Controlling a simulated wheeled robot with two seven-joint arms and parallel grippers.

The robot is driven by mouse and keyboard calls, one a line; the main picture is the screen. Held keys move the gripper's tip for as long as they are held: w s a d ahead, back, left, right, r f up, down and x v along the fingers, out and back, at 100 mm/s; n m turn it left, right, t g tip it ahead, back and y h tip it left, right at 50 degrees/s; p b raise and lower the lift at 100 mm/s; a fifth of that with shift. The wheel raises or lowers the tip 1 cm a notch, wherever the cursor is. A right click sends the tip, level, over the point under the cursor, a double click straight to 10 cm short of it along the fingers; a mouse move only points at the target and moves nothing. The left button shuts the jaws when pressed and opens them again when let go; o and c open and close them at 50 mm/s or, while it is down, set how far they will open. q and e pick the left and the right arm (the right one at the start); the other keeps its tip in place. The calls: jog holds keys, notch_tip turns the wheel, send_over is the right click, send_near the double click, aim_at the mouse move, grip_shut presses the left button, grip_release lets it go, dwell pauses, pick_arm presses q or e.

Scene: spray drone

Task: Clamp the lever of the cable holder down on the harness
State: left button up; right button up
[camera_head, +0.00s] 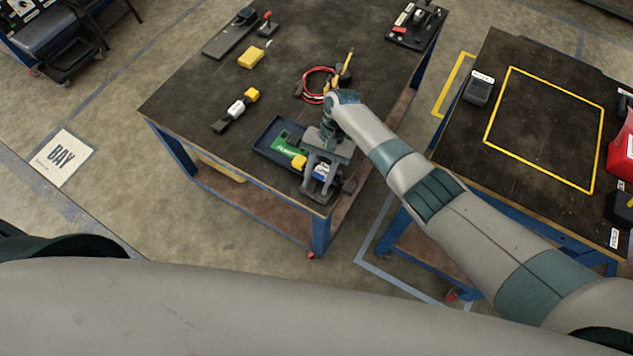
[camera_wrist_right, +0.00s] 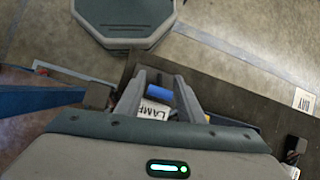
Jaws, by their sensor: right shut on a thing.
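My right gripper (camera_head: 318,188) is low over the near corner of the dark table. It is shut on a blue-and-white piece (camera_head: 321,171) marked "LAMP". The piece shows between the fingers in the right wrist view (camera_wrist_right: 157,95); my gripper hides part of it. A loop of red and black cable (camera_head: 317,86), which looks like the harness, lies farther back, partly behind my right wrist. A small stand with a red knob (camera_head: 268,24) is at the table's back; I cannot tell whether it is the cable holder with its lever. My left gripper is out of view.
A dark blue tray (camera_head: 262,146) with a green item (camera_head: 287,146) is beside my right gripper. A yellow block (camera_head: 251,57), a flat grey plate (camera_head: 230,37) and a black-and-yellow tool (camera_head: 236,109) lie on the table. A second table (camera_head: 545,120) stands right.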

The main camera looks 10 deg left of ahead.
jog(key=o, duration=1.1)
jog(key=shift+c, duration=0.2)
jog(key=shift+r, duration=0.1)
jog(key=b+v, duration=0.2)
jog(key=v, duration=1.5)
jog(key=shift+b, duration=0.3)
jog(key=shift+r, duration=0.1)
